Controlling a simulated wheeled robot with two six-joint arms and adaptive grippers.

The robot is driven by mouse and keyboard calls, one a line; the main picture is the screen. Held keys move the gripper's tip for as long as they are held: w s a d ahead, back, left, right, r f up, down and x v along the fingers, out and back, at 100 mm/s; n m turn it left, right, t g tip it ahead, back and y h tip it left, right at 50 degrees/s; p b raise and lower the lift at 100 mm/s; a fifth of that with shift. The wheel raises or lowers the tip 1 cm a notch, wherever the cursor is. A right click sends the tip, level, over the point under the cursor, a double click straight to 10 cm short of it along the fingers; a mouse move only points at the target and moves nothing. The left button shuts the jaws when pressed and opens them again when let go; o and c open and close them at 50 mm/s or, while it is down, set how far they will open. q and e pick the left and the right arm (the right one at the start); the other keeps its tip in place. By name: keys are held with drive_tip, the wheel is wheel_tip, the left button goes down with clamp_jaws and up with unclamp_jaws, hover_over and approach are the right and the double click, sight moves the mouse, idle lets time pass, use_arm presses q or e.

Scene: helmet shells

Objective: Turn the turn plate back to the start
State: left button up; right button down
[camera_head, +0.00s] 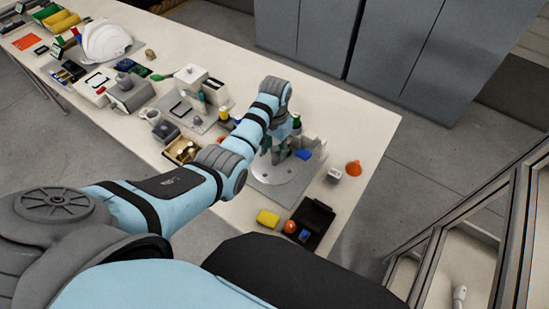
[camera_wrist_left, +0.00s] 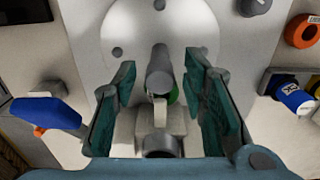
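The turn plate is a pale round disc with dark holes, set on a grey base plate; it shows in the head view (camera_head: 282,177) and in the left wrist view (camera_wrist_left: 160,25). A grey upright peg (camera_wrist_left: 160,70) stands at the disc's near edge in the wrist view. My left gripper (camera_head: 280,154) points down over the plate. In the wrist view its two green fingers (camera_wrist_left: 160,62) are apart, one on each side of the peg, with gaps visible. The arm hides part of the plate in the head view. My right gripper is not in view.
A yellow block (camera_head: 268,218), a red ball (camera_head: 290,226) and a black tray (camera_head: 322,210) lie at the near side. A blue object (camera_head: 303,154) is beside the gripper. A white helmet (camera_head: 106,42) stands far left.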

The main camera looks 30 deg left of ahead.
sight(275, 157)
use_arm(q)
wheel_tip(275, 157, down, 5)
drive_tip(key=shift+r+b, duration=0.2)
drive_tip(key=shift+b, duration=0.4)
drive_tip(key=shift+c, duration=0.4)
clamp_jaws()
